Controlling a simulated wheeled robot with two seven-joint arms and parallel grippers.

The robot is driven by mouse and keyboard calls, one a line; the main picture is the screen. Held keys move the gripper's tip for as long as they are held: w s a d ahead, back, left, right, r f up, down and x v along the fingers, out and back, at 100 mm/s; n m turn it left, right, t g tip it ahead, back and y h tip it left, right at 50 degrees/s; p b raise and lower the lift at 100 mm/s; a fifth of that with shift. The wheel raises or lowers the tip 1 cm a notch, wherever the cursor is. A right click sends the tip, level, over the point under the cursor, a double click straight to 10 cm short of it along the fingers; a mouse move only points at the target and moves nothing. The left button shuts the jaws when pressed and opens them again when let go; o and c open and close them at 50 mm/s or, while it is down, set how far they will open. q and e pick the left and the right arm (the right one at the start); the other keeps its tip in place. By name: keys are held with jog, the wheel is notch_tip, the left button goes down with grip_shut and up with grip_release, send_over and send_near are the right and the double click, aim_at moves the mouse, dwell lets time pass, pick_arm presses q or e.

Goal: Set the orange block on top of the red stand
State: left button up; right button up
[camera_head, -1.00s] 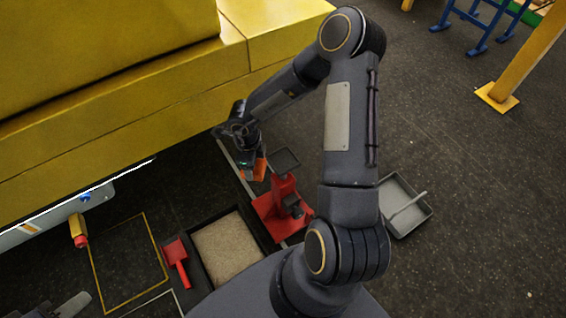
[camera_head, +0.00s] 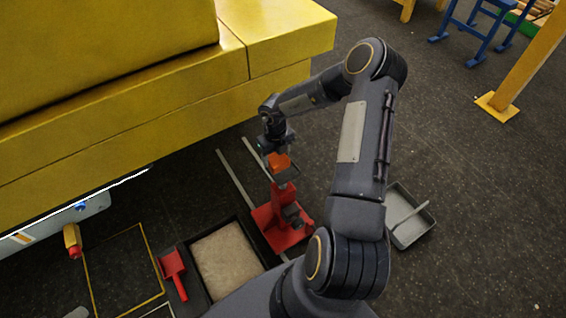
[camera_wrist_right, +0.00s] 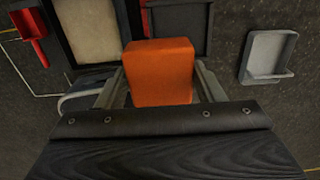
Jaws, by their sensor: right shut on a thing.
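The orange block (camera_head: 279,162) is held by my right gripper (camera_head: 276,151), which comes down from above near the yellow structure. In the right wrist view the orange block (camera_wrist_right: 160,72) sits between the two fingers. The red stand (camera_head: 283,213) is on the floor, with a dark flat plate (camera_head: 292,177) at its top. In the head view the block overlaps the plate's back left part; I cannot tell whether they touch. In the right wrist view the plate (camera_wrist_right: 181,28) lies beyond the block. My left gripper is not in view.
A large yellow structure (camera_head: 130,120) fills the left. A tray with a beige surface (camera_head: 227,262) and a red scoop (camera_head: 173,272) lie left of the stand. A grey pan (camera_head: 408,219) lies right of my arm. Floor rails (camera_head: 233,178) run behind the stand.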

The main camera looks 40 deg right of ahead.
aim_at(282, 157)
jog(key=d+f, duration=0.2)
jog(key=f, duration=0.1)
jog(key=d+f, duration=0.1)
jog(key=shift+w+d+f, duration=0.1)
jog(key=shift+w+f, duration=0.05)
jog(key=shift+w, duration=0.25)
jog(key=shift+w+d+f+b, duration=0.15)
jog(key=shift+f+b, duration=0.3)
jog(key=shift+f, duration=1.25)
jog(key=shift+f, duration=0.15)
jog(key=o, duration=1.1)
